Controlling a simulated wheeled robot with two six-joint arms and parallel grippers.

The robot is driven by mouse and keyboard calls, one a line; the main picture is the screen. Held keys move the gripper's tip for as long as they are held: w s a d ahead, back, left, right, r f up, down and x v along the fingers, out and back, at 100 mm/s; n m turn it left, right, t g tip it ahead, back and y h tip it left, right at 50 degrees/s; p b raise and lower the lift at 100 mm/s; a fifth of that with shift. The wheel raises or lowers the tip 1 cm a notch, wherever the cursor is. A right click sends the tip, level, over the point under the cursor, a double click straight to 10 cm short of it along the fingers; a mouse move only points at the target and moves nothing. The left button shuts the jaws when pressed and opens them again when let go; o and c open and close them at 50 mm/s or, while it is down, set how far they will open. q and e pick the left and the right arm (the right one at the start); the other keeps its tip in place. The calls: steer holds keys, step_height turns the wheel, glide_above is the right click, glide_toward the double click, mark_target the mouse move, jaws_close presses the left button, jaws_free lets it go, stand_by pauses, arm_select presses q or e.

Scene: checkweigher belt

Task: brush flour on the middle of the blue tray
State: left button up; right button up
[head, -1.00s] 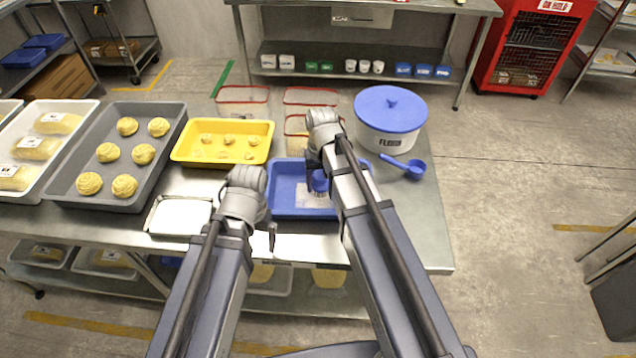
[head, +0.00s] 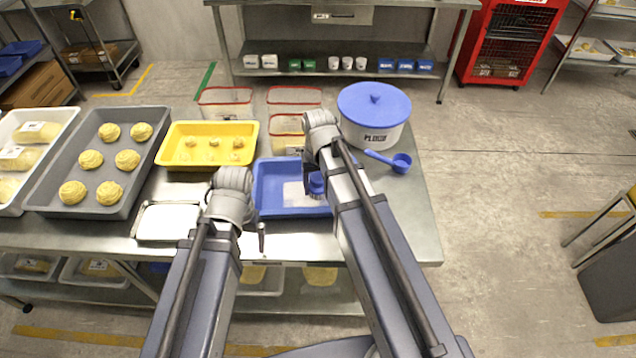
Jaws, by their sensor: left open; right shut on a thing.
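The blue tray (head: 268,197) lies on the steel table in the head view, in front of the yellow tray. A pale patch of flour (head: 296,195) shows on its floor, from the middle towards the right. My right gripper (head: 312,172) is over the right part of the tray, shut on a blue brush (head: 316,187). The brush is low over the flour's right side; I cannot tell whether its bristles touch. The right arm hides part of the tray's right side. My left gripper (head: 261,234) is open and empty near the table's front edge, just in front of the tray.
A flour tub (head: 374,118) with a blue lid and a blue scoop (head: 400,163) stand behind right. The yellow tray (head: 167,150) and grey tray (head: 93,202) hold dough pieces. A metal tray (head: 168,222) lies left of my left gripper. Red-rimmed bins (head: 226,101) stand behind.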

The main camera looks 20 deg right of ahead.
mark_target(295, 195)
steer(key=shift+w+a, duration=0.2)
steer(key=shift+a, duration=0.6)
steer(key=shift+w+a, duration=0.2)
steer(key=shift+a, duration=0.6)
steer(key=shift+a, duration=0.1)
steer(key=shift+w+a, duration=0.2)
steer(key=shift+a, duration=0.55)
steer(key=shift+w+a, duration=0.2)
steer(key=shift+a, duration=0.55)
arm_select(q)
steer(key=shift+f, duration=0.1)
arm_select(e)
steer(key=shift+f, duration=0.15)
steer(key=shift+d, duration=0.1)
steer(key=shift+s+d, duration=0.2)
steer(key=shift+d, duration=0.6)
steer(key=shift+s+d, duration=0.2)
steer(key=shift+d, duration=0.55)
